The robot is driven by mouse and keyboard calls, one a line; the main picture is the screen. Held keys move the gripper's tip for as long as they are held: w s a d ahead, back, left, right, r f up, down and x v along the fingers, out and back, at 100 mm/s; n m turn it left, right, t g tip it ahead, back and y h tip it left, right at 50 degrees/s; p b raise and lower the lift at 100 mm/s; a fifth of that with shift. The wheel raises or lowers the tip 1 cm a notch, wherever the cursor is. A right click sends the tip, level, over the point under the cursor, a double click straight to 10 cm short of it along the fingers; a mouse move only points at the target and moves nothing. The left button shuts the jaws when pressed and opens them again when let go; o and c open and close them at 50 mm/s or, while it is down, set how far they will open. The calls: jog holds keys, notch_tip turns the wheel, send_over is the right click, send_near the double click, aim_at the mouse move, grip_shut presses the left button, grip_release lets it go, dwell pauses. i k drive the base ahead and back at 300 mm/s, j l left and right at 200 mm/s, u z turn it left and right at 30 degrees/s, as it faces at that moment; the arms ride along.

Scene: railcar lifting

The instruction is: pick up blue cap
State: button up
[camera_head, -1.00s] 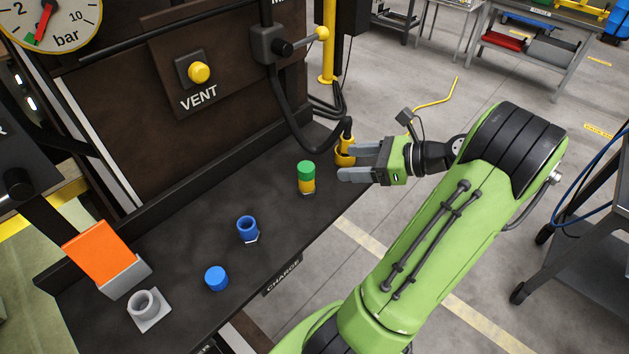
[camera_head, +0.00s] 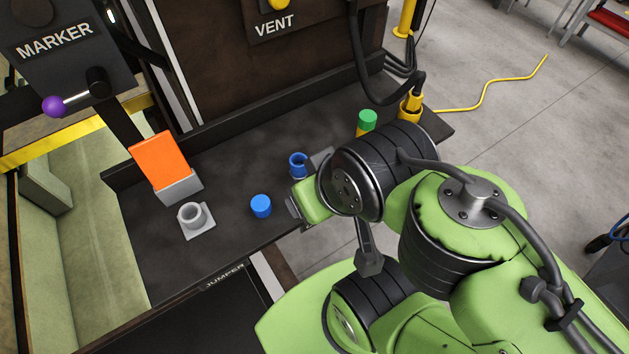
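The blue cap (camera_head: 261,206) is a short blue cylinder on the dark bench top, near its front edge. It stands alone, with nothing on it. My gripper (camera_head: 305,185) is just to the right of the cap and apart from it. Two grey finger parts show, one near the blue socket and one near the bench edge. The wrist hides most of the gripper, so I cannot tell how far the fingers are apart. Nothing blue shows between them.
A blue socket (camera_head: 298,164) stands behind the gripper. A green-capped yellow socket (camera_head: 367,121) and a yellow connector (camera_head: 411,106) are at the right. A grey socket (camera_head: 191,217) and an orange block in a grey holder (camera_head: 180,190) are left.

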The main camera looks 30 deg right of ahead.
aim_at(261, 204)
jog(key=k+l+u, duration=0.1)
jog(key=u, duration=0.35)
jog(key=k+l+u, duration=0.1)
jog(key=u, duration=0.35)
jog(key=k+u, duration=0.2)
jog(key=u, duration=0.25)
jog(key=k+u, duration=0.15)
jog(key=u, duration=0.3)
